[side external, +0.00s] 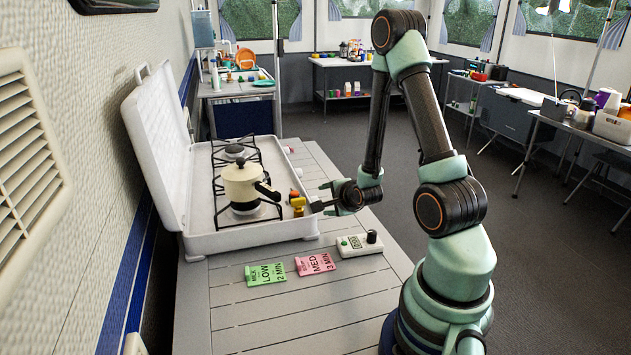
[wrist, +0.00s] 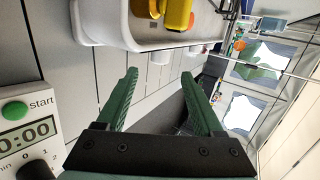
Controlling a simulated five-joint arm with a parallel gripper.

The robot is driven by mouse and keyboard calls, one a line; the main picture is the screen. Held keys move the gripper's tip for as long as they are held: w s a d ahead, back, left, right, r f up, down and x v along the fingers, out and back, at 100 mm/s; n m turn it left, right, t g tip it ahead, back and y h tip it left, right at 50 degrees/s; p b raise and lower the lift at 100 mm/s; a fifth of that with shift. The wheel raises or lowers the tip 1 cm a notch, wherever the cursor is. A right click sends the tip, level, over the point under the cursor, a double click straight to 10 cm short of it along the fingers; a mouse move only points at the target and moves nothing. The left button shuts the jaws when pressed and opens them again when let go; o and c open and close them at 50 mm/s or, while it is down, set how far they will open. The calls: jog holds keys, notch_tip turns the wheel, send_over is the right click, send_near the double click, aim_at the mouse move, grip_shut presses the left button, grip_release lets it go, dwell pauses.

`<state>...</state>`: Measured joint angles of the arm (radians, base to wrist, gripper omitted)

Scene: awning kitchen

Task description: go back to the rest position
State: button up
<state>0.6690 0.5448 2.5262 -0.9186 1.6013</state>
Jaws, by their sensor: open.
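My gripper (side external: 319,197) is open and empty beside the right edge of the stove. My arm is bent, reaching left over the slatted table (side external: 250,315).
The white stove (side external: 270,236) has its lid up and a cream pot (side external: 241,182) on its near burner. A timer (side external: 360,244) stands in front, reading 0:00 in the wrist view (wrist: 27,133). A green card (side external: 265,274) and pink card (side external: 314,264) lie flat beside it.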

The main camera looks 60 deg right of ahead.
jog(key=shift+s+a+r, duration=0.2)
jog(key=shift+s+a, duration=0.05)
jog(key=w+r+n, duration=0.1)
jog(key=r, duration=0.1)
jog(key=w+r+n, duration=0.1)
jog(key=r, duration=0.1)
jog(key=w+a+r+n+t, duration=0.1)
jog(key=w+r, duration=0.1)
jog(key=a+r+n, duration=0.1)
jog(key=w+a+n+y, duration=0.1)
jog(key=w+a+r+n, duration=0.1)
jog(key=a+n, duration=0.1)
jog(key=shift+w+r+y, duration=0.1)
jog(key=shift+r+y, duration=0.2)
jog(key=shift+r, duration=0.05)
jog(key=s+a+r+n+g+y, duration=0.2)
jog(key=s+a+r+n, duration=0.3)
jog(key=a+n, duration=0.4)
jog(key=s+a+r+n+g+y, duration=0.2)
jog(key=s+a+r+n, duration=0.3)
jog(key=a+n, duration=0.5)
jog(key=shift+a+r+y, duration=0.2)
jog(key=shift+a+y, duration=0.5)
jog(key=shift+a, duration=0.05)
